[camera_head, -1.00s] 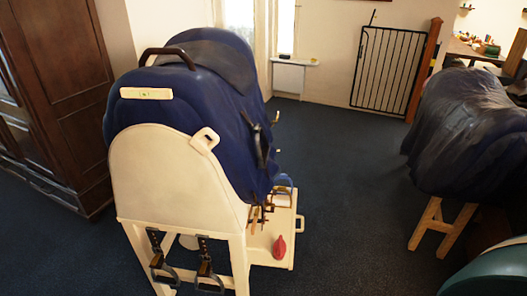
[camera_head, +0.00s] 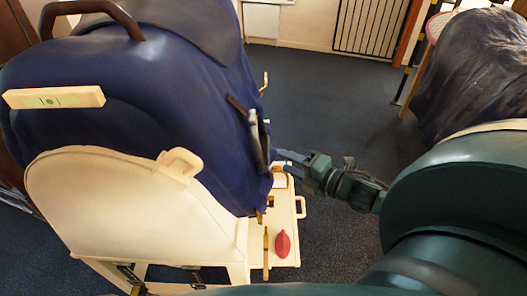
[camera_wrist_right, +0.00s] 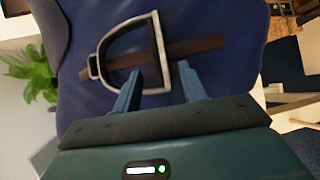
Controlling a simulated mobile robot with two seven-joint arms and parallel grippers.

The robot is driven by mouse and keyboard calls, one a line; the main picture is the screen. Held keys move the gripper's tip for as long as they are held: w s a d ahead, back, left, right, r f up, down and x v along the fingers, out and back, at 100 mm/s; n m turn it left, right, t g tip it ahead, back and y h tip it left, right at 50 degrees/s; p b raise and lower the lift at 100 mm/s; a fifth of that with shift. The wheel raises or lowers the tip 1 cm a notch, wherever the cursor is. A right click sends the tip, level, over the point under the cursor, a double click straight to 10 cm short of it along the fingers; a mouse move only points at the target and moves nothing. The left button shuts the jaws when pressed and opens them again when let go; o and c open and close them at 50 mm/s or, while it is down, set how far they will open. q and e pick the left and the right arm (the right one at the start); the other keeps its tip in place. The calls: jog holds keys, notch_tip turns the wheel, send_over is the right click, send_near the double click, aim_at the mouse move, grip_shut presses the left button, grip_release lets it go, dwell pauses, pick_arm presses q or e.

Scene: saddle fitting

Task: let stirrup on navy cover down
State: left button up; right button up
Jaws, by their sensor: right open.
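The navy cover (camera_head: 120,120) lies over the saddle form on the cream stand. A metal stirrup (camera_head: 259,141) with a dark strap sits against its right side, raised on the flank. In the right wrist view the stirrup (camera_wrist_right: 159,42) is a D-shaped frame with a brown strap (camera_wrist_right: 192,47) passing across it. My right gripper (camera_head: 281,160) is open beside the cover, just right of and below the stirrup. In the right wrist view its fingers (camera_wrist_right: 160,70) spread near the stirrup's flat bar; I cannot tell whether they touch it. My left gripper is out of view.
A cream tray (camera_head: 257,235) at the stand's right holds a red object (camera_head: 283,244) and small tools. Another covered form (camera_head: 475,75) stands at right. Dark carpet between is clear.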

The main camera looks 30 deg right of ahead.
aim_at(265, 153)
jog(key=x, duration=0.8)
jog(key=shift+w+a+f, duration=0.1)
jog(key=shift+w, duration=0.15)
jog(key=shift+c, duration=0.3)
grip_shut()
